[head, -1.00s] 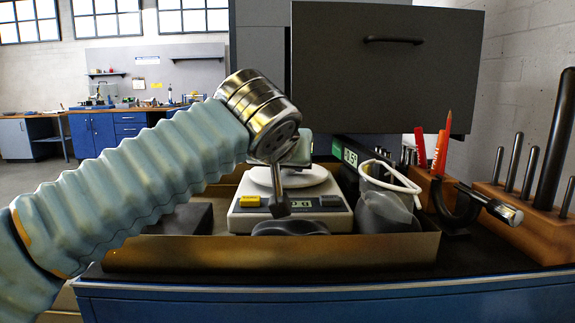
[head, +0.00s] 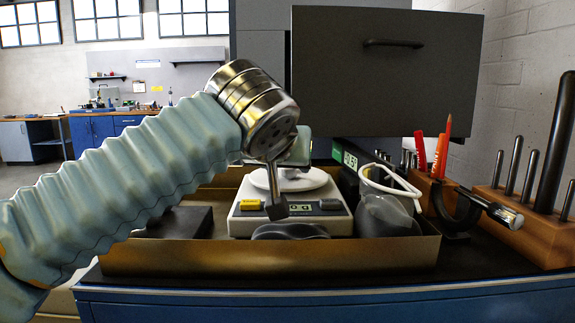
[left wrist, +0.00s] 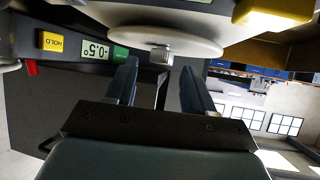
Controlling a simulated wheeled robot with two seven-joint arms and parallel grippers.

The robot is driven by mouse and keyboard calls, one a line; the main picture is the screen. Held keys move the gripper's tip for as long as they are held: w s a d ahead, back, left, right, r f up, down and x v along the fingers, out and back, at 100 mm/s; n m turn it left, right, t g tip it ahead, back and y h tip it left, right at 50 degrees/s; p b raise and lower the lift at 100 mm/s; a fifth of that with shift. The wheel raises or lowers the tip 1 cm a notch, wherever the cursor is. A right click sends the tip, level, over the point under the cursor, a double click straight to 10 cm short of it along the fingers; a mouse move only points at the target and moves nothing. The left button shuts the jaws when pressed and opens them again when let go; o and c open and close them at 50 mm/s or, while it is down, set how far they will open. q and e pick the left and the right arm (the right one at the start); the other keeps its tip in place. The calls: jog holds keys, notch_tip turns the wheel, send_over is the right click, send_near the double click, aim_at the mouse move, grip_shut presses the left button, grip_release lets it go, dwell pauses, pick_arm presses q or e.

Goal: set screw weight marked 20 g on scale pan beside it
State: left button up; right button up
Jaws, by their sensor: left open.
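The scale (head: 250,220) stands in the shallow tray, its round white pan (head: 315,182) on top. In the left wrist view, which is upside down, the pan (left wrist: 110,38) spans the top. A small silver screw weight (left wrist: 160,54) appears to stand on the pan near its edge; its marking is not readable. My left gripper (head: 277,210) is in front of the pan in the head view. Its fingers (left wrist: 158,85) are open and apart, with the weight beyond the gap between them. The head view hides the weight behind my wrist. My right gripper is not in view.
The tray's front wall (head: 270,256) runs before the scale. Safety glasses (head: 390,180), a micrometer (head: 490,208) and a wooden block with dark pegs (head: 540,225) stand to the right. A device with a HOLD button (left wrist: 51,41) is beside the pan. A grey drawer front (head: 385,85) overhangs behind.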

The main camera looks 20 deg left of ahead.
pick_arm(q)
jog(key=v, duration=0.9)
jog(key=shift+s+r, duration=0.25)
jog(key=shift+s, duration=0.1)
